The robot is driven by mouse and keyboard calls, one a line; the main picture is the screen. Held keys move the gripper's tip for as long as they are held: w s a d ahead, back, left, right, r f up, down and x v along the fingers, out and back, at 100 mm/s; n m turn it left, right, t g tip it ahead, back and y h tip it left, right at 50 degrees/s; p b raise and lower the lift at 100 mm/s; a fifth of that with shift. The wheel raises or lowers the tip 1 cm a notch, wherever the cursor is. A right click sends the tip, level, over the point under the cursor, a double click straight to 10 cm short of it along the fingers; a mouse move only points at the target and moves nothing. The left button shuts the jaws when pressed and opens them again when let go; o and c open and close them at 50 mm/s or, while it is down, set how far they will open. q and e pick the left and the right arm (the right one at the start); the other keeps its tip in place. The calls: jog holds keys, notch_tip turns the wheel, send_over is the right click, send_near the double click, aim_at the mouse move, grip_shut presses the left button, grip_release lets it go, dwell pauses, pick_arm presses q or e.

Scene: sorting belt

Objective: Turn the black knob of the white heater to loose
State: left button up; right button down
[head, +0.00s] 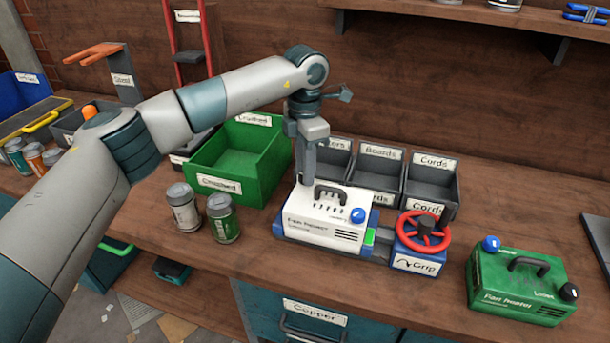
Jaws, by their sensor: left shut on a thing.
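The white heater (330,217) sits upright on the bench, in a grey holder beside a blue block marked "Grip". It has a black carry handle (331,191) on top and a blue knob (357,215) at its front right corner. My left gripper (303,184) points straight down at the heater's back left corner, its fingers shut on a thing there. That thing is hidden by the fingers; from its place it is the black knob. Its turned position cannot be read. My right gripper is out of view.
A red handwheel (423,232) stands right of the white heater. A green heater (517,284) is at the far right. A green bin (240,160), grey bins (432,184) and two cans (222,217) stand near. Bare bench lies in front.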

pick_arm(q)
jog(key=n+b, duration=0.2)
jog(key=n, duration=0.1)
jog(key=shift+n, duration=0.4)
jog(key=n+b, duration=0.2)
jog(key=n, duration=0.3)
jog(key=shift+n+b, duration=0.55)
jog(key=shift+n, duration=0.55)
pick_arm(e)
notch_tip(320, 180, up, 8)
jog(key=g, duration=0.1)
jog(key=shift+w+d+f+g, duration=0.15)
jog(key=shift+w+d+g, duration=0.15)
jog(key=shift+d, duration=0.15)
pick_arm(q)
jog(key=o, duration=1.1)
jog(key=shift+r, duration=0.1)
